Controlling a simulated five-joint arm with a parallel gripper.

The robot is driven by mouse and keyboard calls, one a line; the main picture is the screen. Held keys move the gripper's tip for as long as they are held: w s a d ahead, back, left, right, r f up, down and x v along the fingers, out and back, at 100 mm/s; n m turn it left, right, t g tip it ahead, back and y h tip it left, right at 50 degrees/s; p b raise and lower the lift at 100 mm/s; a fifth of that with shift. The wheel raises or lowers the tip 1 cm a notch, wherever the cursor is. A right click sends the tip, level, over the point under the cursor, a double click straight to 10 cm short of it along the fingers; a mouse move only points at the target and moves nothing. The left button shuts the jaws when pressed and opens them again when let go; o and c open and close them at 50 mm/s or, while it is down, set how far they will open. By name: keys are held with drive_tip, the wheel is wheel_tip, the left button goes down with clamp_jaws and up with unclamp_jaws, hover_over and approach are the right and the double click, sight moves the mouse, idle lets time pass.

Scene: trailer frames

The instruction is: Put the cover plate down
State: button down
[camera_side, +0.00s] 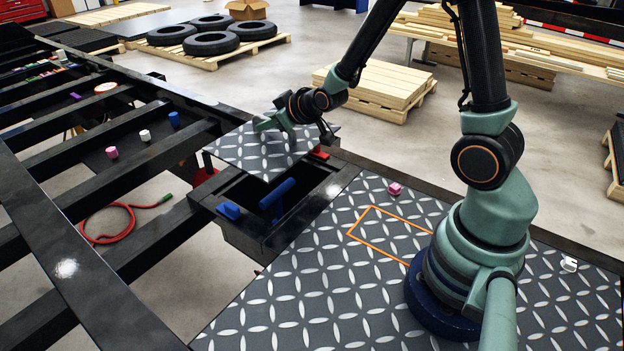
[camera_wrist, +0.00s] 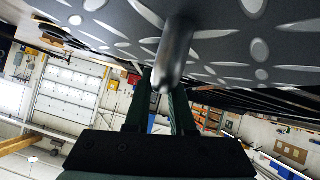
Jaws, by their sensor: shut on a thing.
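The cover plate (camera_side: 240,152) is a grey diamond-pattern sheet, held tilted over the far part of an open black box (camera_side: 262,243). My gripper (camera_side: 280,130) is at the plate's upper side and is shut on it. In the wrist view the plate (camera_wrist: 100,27) fills the top, with a rounded metal handle (camera_wrist: 175,55) standing out from it between my gripper's fingers (camera_wrist: 160,105). An orange outlined rectangle (camera_side: 378,211) is marked on the diamond-pattern deck to the right of the box. Whether the plate touches the box rim cannot be told.
A blue bar (camera_side: 277,194) and a blue block (camera_side: 229,211) are at the box. A pink block (camera_side: 395,189) lies on the deck (camera_side: 300,290) near the orange outline. A red hose (camera_side: 108,238) lies among the black frame beams on the left.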

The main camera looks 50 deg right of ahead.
wheel_tip(320, 180, down, 13)
idle(0.8)
drive_tip(key=shift+f, duration=0.1)
drive_tip(key=c, duration=0.8)
unclamp_jaws()
drive_tip(key=shift+o, duration=0.2)
